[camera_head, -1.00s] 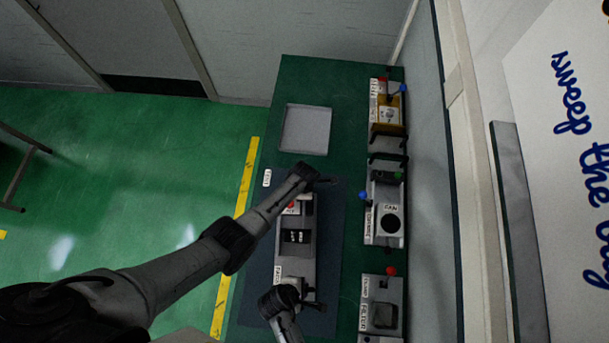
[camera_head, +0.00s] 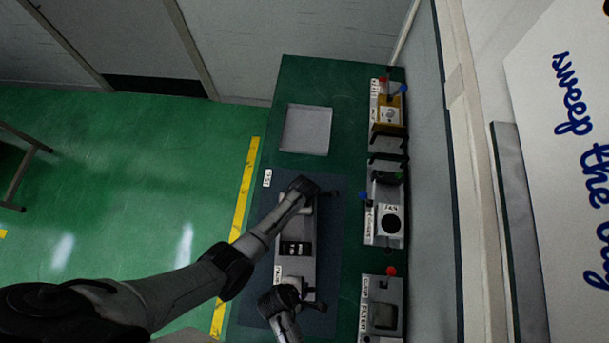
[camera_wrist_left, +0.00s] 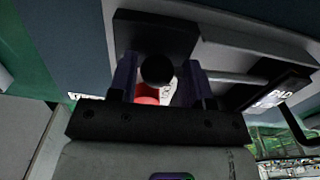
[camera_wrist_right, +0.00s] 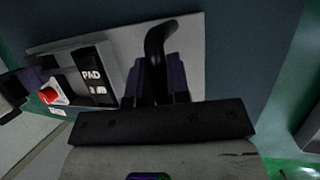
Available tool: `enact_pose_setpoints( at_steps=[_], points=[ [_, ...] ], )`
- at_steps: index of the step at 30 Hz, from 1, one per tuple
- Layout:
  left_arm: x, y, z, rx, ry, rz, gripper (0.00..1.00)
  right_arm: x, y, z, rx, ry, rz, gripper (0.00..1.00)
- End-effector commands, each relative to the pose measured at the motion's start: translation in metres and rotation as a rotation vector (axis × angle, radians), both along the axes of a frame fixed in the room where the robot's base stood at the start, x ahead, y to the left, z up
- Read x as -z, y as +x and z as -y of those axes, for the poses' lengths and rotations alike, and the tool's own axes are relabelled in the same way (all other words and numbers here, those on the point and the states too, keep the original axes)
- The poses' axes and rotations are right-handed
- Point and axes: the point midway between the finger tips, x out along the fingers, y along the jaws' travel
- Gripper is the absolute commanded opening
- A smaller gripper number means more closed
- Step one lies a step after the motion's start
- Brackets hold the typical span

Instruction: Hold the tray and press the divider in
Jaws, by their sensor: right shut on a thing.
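The long light-grey tray (camera_head: 296,270) lies on the dark mat, with a dark block in its middle; the block's PAD label (camera_wrist_right: 92,77) shows in the right wrist view. My right gripper (camera_head: 314,299) is shut on a black curved handle (camera_wrist_right: 156,50) at the tray's near end. My left gripper (camera_head: 330,194) is over the far end. In the left wrist view its fingers stand apart on either side of a black round knob (camera_wrist_left: 157,70), with a red part (camera_wrist_left: 147,94) just behind it. The red button (camera_wrist_right: 47,96) also shows in the right wrist view. I cannot tell which part is the divider.
An empty grey square tray (camera_head: 286,130) lies on the green bench beyond the mat. Along the right edge stand a yellow-topped module (camera_head: 390,113), a fan module (camera_head: 385,222) and a filter module (camera_head: 382,292). A wall (camera_head: 435,200) rises right of them.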

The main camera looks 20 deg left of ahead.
Motion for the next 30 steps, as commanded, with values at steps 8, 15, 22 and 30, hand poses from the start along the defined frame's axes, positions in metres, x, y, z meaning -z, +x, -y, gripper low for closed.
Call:
enact_pose_setpoints(
  at_steps=[8, 15, 22, 30],
  points=[
    [-0.001, 0.001, -0.001, 0.0, 0.001, 0.003, 0.59, -0.001, 0.0, -0.001, 0.001, 0.001, 0.0, 0.0],
    [-0.007, 0.002, 0.0, 0.0, 0.0, 0.005, 0.59, -0.001, 0.0, 0.0, 0.001, 0.001, 0.0, 0.0],
    [-0.034, 0.001, 0.0, -0.001, -0.001, 0.006, 0.59, 0.0, -0.001, 0.0, 0.0, 0.001, -0.001, 0.0],
    [-0.08, 0.002, 0.001, 0.0, -0.002, 0.006, 0.59, 0.0, -0.001, 0.0, 0.0, 0.0, -0.001, 0.0]
  ],
)
